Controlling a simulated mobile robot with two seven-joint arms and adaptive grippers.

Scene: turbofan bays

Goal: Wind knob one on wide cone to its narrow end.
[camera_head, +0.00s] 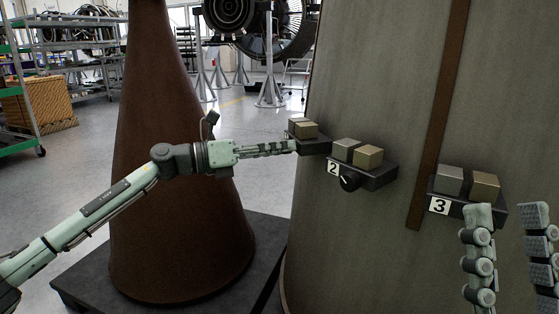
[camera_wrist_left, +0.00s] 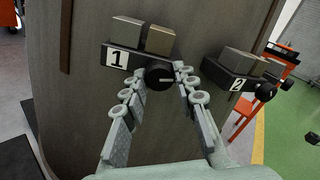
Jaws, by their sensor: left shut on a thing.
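The wide cone (camera_head: 365,230) is the large grey-green body at right in the head view. In the left wrist view, box one (camera_wrist_left: 118,58), labelled 1, is fixed to its wall with two blocks on top. Knob one (camera_wrist_left: 159,75) is round and black with a pale pointer line toward the right. My left gripper (camera_wrist_left: 160,80) is shut on knob one, a finger on either side. In the head view my left gripper (camera_head: 293,146) reaches box one (camera_head: 312,144), whose knob and label are hidden. My right gripper (camera_head: 508,209) is open and empty in front of box three.
Box two (camera_head: 375,172) and box three (camera_head: 480,208) stick out of the same wall, each with blocks on top. A rust-brown cone (camera_head: 175,230) stands on a dark base at left. Shelving (camera_head: 60,60) and a turbofan (camera_head: 270,25) are behind.

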